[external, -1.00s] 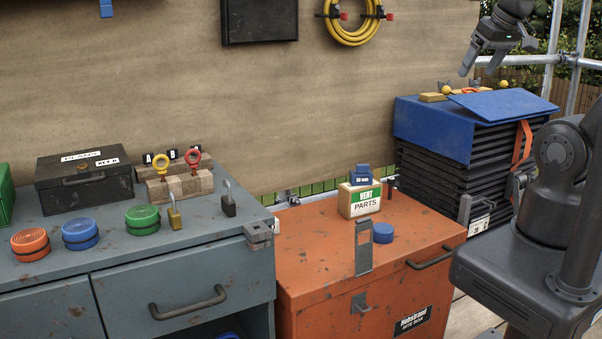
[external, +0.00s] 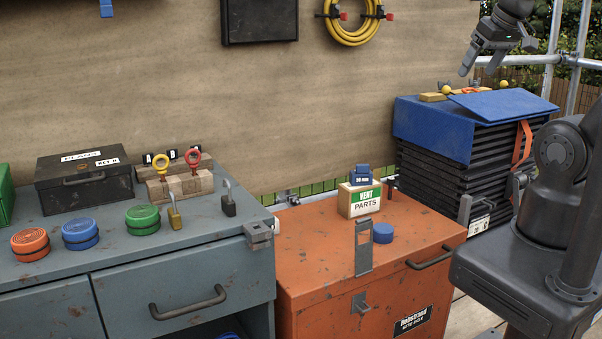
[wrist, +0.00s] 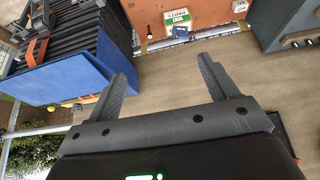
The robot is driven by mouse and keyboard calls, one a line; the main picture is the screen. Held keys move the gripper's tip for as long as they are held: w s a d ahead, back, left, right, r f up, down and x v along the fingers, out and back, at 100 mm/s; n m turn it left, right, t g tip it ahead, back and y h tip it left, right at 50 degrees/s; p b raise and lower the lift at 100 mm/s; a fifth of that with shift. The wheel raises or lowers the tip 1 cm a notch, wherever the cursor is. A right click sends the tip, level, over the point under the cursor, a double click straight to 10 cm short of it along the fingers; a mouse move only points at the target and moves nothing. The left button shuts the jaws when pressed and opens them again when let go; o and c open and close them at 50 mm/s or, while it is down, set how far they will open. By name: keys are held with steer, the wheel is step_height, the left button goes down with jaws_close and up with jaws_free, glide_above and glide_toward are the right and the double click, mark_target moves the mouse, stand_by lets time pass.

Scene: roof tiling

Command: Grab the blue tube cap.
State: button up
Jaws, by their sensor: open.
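A small plain blue round cap (external: 383,233) lies on top of the orange site box (external: 310,240) in the external view, to the right of a raised metal hasp. A larger ribbed blue disc (external: 80,233) lies on the grey cabinet, between an orange disc (external: 30,243) and a green one (external: 143,219). Which blue piece is the tube cap is not labelled. My gripper (external: 478,66) is open and empty, high at the upper right, above the stack with the blue cover and far from both. In the wrist view its spread fingers (wrist: 166,84) hold nothing; I cannot make out the cap there.
A VENT PARTS box (external: 361,200) with a blue block on it stands behind the plain cap. The blue-covered stack (external: 430,130) stands behind the orange box at right. The grey cabinet (external: 190,258) bears padlocks, wooden blocks and a black case (external: 84,180). Air above the orange box is clear.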

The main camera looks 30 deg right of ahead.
stand_by(0.3)
steer(key=g, duration=0.6)
glide_above(384, 227)
step_height(384, 227, down, 34)
steer(key=f, duration=0.1)
steer(key=shift+a+f, duration=0.1)
steer(key=shift+f, duration=5.3)
steer(key=shift+c, duration=0.5)
steer(key=c, duration=0.9)
